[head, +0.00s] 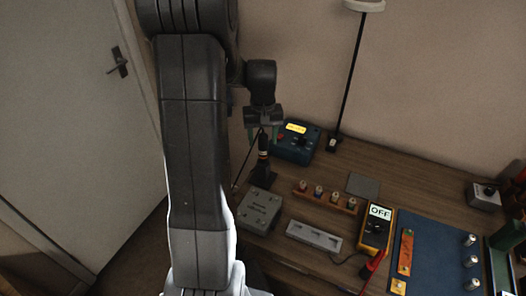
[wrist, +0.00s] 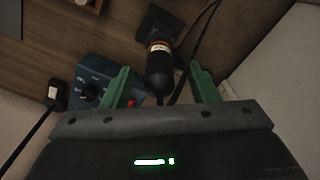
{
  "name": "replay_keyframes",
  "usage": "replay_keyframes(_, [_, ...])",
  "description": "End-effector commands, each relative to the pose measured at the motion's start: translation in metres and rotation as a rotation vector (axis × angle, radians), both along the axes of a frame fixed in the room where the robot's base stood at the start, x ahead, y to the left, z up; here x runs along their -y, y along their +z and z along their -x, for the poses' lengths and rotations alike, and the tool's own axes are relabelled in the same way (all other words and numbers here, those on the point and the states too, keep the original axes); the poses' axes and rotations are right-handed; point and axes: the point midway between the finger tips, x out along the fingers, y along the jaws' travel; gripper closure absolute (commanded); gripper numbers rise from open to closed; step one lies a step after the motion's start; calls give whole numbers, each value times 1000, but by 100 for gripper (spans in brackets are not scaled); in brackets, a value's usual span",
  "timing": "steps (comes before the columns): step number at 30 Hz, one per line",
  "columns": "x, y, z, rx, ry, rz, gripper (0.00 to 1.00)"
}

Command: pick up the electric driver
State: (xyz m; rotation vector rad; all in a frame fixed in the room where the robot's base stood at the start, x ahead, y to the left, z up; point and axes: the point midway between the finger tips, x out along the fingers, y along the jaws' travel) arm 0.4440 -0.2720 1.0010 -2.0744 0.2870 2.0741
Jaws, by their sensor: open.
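The electric driver (head: 262,165) stands upright on the wooden bench, dark with a pale and orange band, below my gripper in the head view. In the wrist view the driver (wrist: 160,68) reaches from its dark square base to a black end between my green fingers. My gripper (head: 263,133) is open, its fingers apart on either side of the driver. In the wrist view my gripper (wrist: 162,82) shows a gap on both sides of the driver. I cannot tell whether either finger touches it.
A blue box (head: 295,143) with a yellow display stands close to the right of the driver. A grey box (head: 259,210) lies in front. A lamp pole (head: 350,75) rises behind. A knob rack (head: 325,197), multimeter (head: 376,228) and blue mat (head: 432,255) lie further right.

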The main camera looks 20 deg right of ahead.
Motion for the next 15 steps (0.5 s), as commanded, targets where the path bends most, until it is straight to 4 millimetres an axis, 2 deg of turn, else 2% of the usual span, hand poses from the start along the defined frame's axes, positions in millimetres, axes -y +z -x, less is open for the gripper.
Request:
replay_keyframes(6, [1,-24,0,-3,0,-2,46])
replay_keyframes(14, [1,-26,0,0,0,0,46])
replay_keyframes(15, [1,-26,0,0,0,0,52])
